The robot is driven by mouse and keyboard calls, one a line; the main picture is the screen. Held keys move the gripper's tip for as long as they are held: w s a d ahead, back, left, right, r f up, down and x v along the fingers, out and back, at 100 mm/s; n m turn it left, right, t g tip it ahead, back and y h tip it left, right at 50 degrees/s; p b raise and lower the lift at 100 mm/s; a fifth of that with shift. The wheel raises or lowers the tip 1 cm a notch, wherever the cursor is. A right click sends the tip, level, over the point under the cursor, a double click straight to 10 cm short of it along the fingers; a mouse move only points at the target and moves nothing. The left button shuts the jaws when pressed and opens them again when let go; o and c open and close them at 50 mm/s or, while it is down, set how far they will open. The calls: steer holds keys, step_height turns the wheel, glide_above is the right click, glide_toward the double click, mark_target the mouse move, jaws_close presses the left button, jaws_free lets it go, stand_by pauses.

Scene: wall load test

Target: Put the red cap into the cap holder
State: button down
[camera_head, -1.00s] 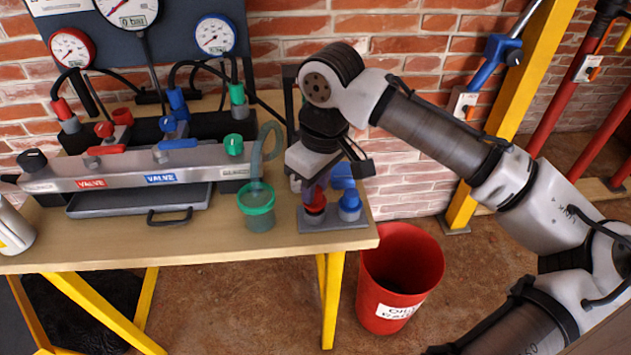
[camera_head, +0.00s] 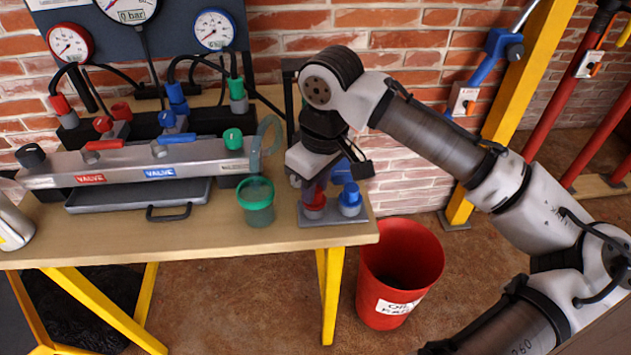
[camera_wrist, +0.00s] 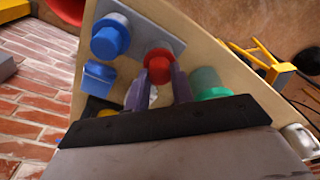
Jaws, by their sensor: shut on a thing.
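The red cap (camera_head: 315,204) is between the fingers of my gripper (camera_head: 313,195) at the left place of the grey cap holder (camera_head: 335,221), near the bench's right end. In the wrist view, the purple fingers of my gripper (camera_wrist: 161,88) are shut on the red cap (camera_wrist: 157,66), one on each side. The cap is over the grey plate of the cap holder (camera_wrist: 133,12). Its lower edge looks down at the holder, but I cannot tell if it is fully seated. A blue cap (camera_head: 350,199) stands on the right place of the holder.
Another blue part (camera_head: 342,172) lies behind the holder. A green cup (camera_head: 257,203) with a hose stands close to the left. The valve block (camera_head: 130,168) and drip tray are further left. A red bucket (camera_head: 402,262) stands on the floor below the bench's right end.

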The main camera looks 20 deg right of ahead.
steer(key=shift+f, duration=0.15)
steer(key=c, duration=0.6)
jaws_free()
steer(key=shift+c, duration=0.2)
step_height(320, 180, up, 8)
steer(key=p, duration=0.7)
steer(key=shift+p, duration=0.4)
